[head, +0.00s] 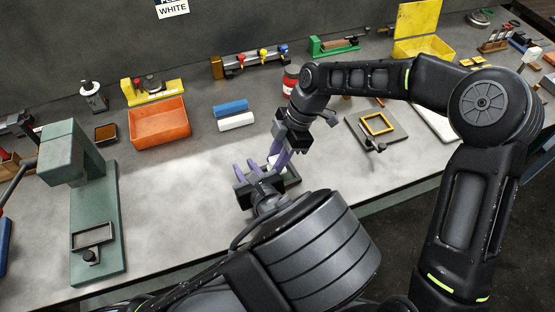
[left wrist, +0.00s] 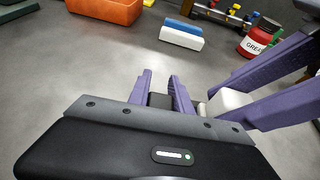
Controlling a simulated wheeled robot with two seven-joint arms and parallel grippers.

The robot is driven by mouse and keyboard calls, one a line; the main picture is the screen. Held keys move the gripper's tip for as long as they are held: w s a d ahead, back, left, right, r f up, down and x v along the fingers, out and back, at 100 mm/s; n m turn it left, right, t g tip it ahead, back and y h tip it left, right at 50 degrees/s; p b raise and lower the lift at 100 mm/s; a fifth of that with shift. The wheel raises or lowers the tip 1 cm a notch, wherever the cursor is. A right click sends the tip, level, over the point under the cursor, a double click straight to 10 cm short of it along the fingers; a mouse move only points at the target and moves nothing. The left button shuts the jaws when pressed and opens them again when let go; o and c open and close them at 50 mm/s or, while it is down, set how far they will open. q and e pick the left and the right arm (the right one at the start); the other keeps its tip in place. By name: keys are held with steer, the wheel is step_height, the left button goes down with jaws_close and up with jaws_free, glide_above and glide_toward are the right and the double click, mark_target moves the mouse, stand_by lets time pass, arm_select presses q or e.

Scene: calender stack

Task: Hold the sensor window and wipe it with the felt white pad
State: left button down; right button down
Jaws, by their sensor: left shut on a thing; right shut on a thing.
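My left gripper (head: 245,165) reaches in from the bottom middle, its purple fingers shut on a small dark piece, which shows between the fingertips in the left wrist view (left wrist: 160,101). This looks like the sensor window, but its face is mostly hidden. My right gripper (head: 277,150) comes down from above, close to the right of the left one. It is shut on a white block, the felt white pad (left wrist: 228,101), seen between its purple fingers in the left wrist view. The pad is beside the dark piece; whether they touch I cannot tell.
A blue block (head: 230,108) and a white block (head: 237,122) lie behind the grippers. An orange bin (head: 160,126) stands left of them, a green press (head: 92,210) further left. A red grease pot (left wrist: 259,38) and a yellow frame (head: 379,124) are at right. The left-middle bench is clear.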

steer(key=shift+s+d, duration=0.1)
steer(key=shift+s+d+f, duration=0.15)
steer(key=shift+s+d, duration=0.1)
steer(key=shift+s, duration=0.35)
steer(key=shift+w+a, duration=0.35)
steer(key=shift+w, duration=0.4)
steer(key=shift+s+d+f, duration=0.15)
steer(key=shift+s+d, duration=0.2)
steer(key=shift+s, duration=0.4)
steer(key=shift+w+a, duration=0.1)
